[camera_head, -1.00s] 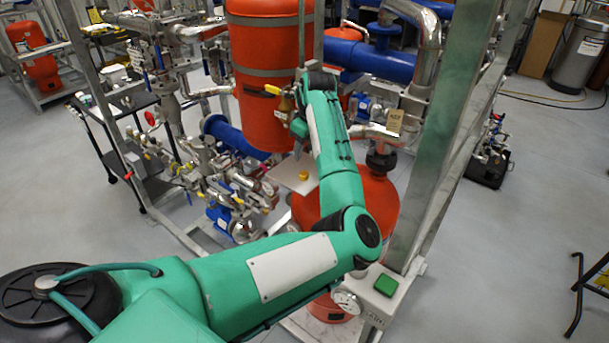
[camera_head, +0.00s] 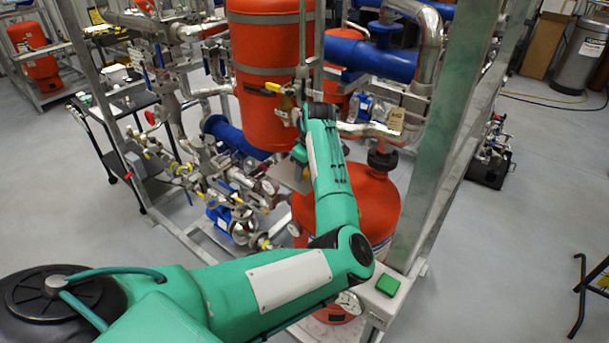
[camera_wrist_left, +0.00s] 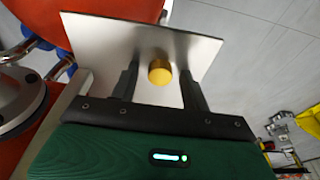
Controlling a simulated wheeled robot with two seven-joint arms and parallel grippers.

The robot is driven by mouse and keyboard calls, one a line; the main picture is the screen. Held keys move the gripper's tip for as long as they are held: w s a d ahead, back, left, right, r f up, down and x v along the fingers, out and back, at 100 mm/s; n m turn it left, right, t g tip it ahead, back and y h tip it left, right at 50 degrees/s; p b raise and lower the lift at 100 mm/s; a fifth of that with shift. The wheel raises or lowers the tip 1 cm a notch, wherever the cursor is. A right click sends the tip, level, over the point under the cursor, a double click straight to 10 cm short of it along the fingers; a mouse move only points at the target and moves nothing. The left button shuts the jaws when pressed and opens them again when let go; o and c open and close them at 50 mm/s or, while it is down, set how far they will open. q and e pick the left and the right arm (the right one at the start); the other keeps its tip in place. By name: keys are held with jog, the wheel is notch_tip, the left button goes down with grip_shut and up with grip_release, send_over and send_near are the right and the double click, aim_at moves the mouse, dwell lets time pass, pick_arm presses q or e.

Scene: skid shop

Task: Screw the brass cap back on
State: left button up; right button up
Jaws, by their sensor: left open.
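The brass cap (camera_wrist_left: 160,72) is a short yellow-gold cylinder on a flat metal plate (camera_wrist_left: 100,30) in the left wrist view. My left gripper (camera_wrist_left: 159,80) is open, with a dark finger on each side of the cap and a gap on both sides. In the head view the left gripper (camera_head: 300,158) is low over the plate (camera_head: 286,177), partly covered by my forearm, and the cap is hidden. A brass fitting with a yellow handle (camera_head: 273,88) sits in front of the large orange tank, above the gripper. My right gripper is not in view.
The large orange tank (camera_head: 262,55) stands behind the gripper, and a lower orange vessel (camera_head: 368,195) is close on its right. A metal upright (camera_head: 440,150) stands further right. Pipes and valves (camera_head: 235,190) crowd the left. Open floor lies at right.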

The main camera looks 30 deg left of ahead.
aim_at(305, 173)
pick_arm(q)
jog(key=c, duration=0.8)
jog(key=shift+o, duration=0.2)
jog(key=shift+r+p, duration=0.7)
jog(key=shift+r, duration=1.3)
